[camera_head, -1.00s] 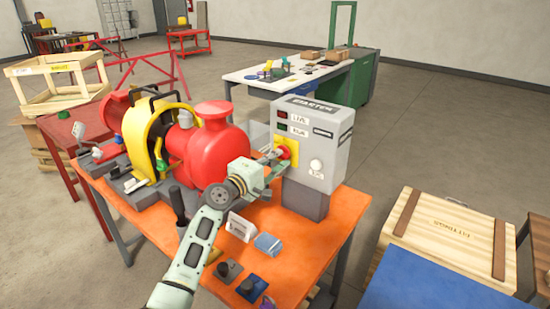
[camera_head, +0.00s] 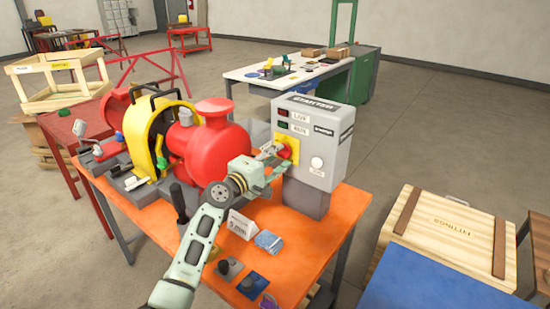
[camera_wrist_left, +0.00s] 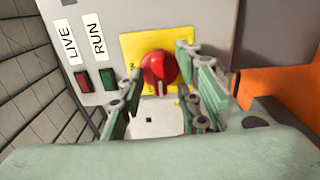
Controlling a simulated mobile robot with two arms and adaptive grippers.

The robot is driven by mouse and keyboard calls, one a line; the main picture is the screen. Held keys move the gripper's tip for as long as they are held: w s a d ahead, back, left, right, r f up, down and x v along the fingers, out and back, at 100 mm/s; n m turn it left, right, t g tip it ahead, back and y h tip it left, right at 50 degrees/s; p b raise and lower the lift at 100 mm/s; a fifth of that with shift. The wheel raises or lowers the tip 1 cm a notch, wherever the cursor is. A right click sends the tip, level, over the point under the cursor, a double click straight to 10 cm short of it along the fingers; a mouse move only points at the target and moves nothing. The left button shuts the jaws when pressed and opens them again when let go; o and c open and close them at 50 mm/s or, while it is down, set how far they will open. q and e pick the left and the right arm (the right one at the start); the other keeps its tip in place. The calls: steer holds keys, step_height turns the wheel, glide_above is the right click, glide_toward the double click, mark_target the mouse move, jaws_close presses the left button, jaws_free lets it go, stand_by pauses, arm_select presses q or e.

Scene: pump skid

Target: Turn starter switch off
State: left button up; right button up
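The grey starter box (camera_head: 325,125) stands upright at the right end of the orange table. Its red rotary switch (camera_head: 284,152) sits on a yellow plate (camera_wrist_left: 128,48). In the left wrist view the red switch (camera_wrist_left: 158,69) shows a white mark at its lower edge. My left gripper (camera_head: 274,150) is in front of the switch. In the wrist view its fingers (camera_wrist_left: 158,70) are apart, one on each side of the knob; I cannot tell whether they touch it. My right gripper is not in view.
A red pump (camera_head: 215,145) with a yellow guard stands left of the box. A small white card (camera_head: 241,224) and a blue item (camera_head: 268,241) lie on the orange table (camera_head: 325,235). A wooden crate (camera_head: 440,235) stands at the right.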

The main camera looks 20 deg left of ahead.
arm_select(q)
steer(key=shift+s, duration=0.1)
steer(key=v, duration=1.1)
steer(key=shift+s+a, duration=0.15)
steer(key=shift+s, duration=0.25)
